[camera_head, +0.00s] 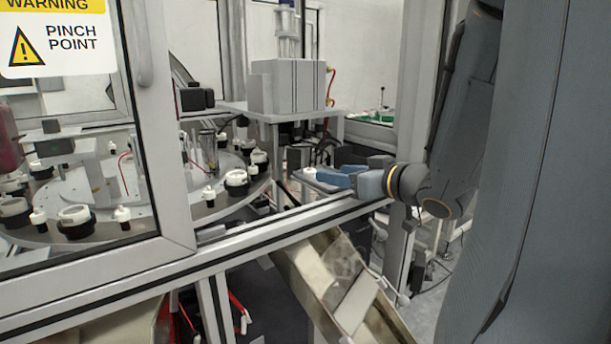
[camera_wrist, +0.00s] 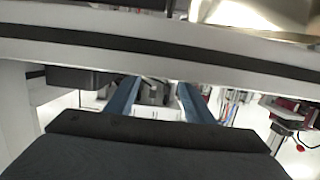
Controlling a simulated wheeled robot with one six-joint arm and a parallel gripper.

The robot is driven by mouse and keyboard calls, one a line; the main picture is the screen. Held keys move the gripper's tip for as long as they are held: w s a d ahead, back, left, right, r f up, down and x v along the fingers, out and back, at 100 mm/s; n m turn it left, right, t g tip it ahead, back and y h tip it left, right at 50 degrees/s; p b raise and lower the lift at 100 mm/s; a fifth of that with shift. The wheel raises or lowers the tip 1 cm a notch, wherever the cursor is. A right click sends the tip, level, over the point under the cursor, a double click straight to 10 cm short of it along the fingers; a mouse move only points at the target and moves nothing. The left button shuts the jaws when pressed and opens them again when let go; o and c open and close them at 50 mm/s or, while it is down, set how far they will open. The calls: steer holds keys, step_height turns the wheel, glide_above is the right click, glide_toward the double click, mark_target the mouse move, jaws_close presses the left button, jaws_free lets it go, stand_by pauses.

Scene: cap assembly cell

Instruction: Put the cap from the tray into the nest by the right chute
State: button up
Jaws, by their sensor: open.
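My gripper (camera_head: 322,174) reaches in from the right over the cell's front rail, above the right chute (camera_head: 318,268). Its two blue fingers are apart in the wrist view (camera_wrist: 158,90), with nothing held between them. A small white piece (camera_head: 309,173), perhaps the cap, sits just left of the fingertips in the head view. A grey plate or bracket (camera_head: 305,184) lies at the fingertips; I cannot tell whether it is the nest. No tray can be made out for certain.
A round table (camera_head: 215,207) at left carries several white caps in black holders. A grey metal block (camera_head: 285,87) on a stand rises behind my gripper. The metal front rail (camera_head: 240,256) runs below my gripper. An upright post (camera_head: 408,130) stands close by.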

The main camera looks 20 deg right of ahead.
mark_target(313, 169)
steer(key=x, duration=0.2)
steer(key=shift+w+a, duration=0.15)
steer(key=shift+w, duration=0.15)
steer(key=x, duration=0.2)
steer(key=p+x, duration=0.1)
steer(key=x, duration=0.1)
steer(key=shift+s+a+r, duration=0.1)
steer(key=shift+a+r, duration=0.15)
steer(key=shift+a, duration=0.15)
steer(key=shift+w+f, duration=0.1)
steer(key=shift+w, duration=0.4)
steer(key=c, duration=0.8)
